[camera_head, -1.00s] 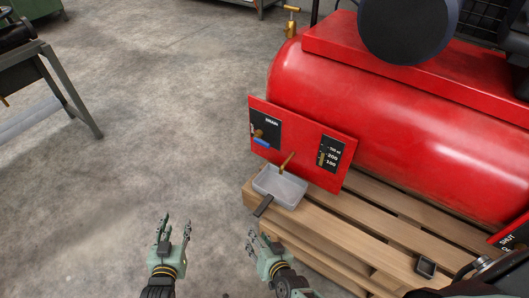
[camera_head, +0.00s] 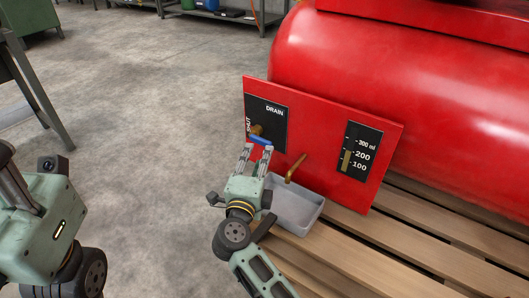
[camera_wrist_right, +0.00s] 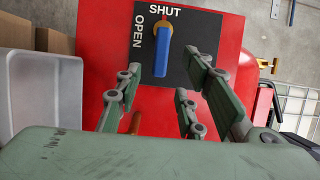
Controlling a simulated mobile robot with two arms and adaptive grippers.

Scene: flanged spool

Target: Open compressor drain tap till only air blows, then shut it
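The blue drain tap handle (camera_head: 260,140) sits on a brass stem on the red panel (camera_head: 318,130). In the right wrist view the handle (camera_wrist_right: 162,54) points down from its pivot, with "SHUT" above and "OPEN" to the left. My right gripper (camera_head: 257,153) is open just in front of the tap, with fingers to either side below the handle; I see no clear contact. A brass spout (camera_head: 294,168) hangs over a grey tray (camera_head: 297,212). No water shows at it. My left arm is at the lower left of the head view; its fingers do not show.
A gauge (camera_head: 360,152) marked 100, 200 and 300 ml is right of the spout. The red compressor tank (camera_head: 400,85) stands behind the panel on a wooden pallet (camera_head: 430,232).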

